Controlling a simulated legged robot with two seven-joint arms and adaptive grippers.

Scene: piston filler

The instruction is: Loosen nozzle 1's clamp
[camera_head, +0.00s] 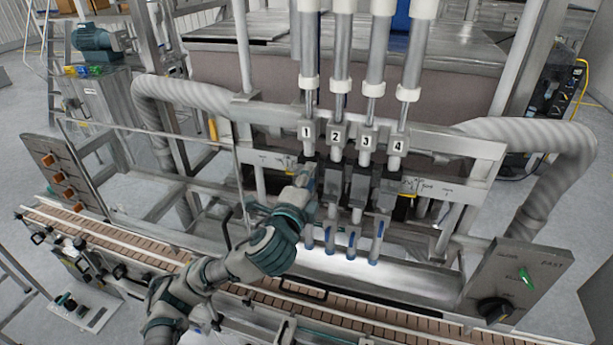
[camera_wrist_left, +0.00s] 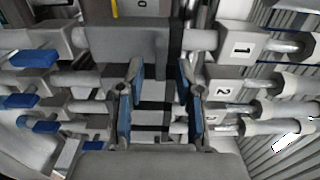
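Nozzle 1 carries a white number plate (camera_head: 306,133), which also shows in the wrist view (camera_wrist_left: 241,47). Its lower tube with a blue tip (camera_head: 309,240) hangs below; in the wrist view the nozzles lie sideways. A dark grey block (camera_wrist_left: 125,45), apparently nozzle 1's clamp, lies just beyond my left fingertips. My left gripper (camera_head: 304,182) is at nozzle 1, just below its plate, and covers part of it in the head view. In the wrist view its two blue-padded fingers (camera_wrist_left: 158,98) are spread apart with a gap between. Contact with the block is unclear. My right gripper is out of view.
Nozzles 2 (camera_head: 335,135), 3 (camera_head: 367,142) and 4 (camera_head: 398,145) stand close to the right. A conveyor (camera_head: 130,252) runs in front below. A control panel (camera_head: 512,280) is at lower right, and corrugated hoses (camera_head: 560,160) flank the frame.

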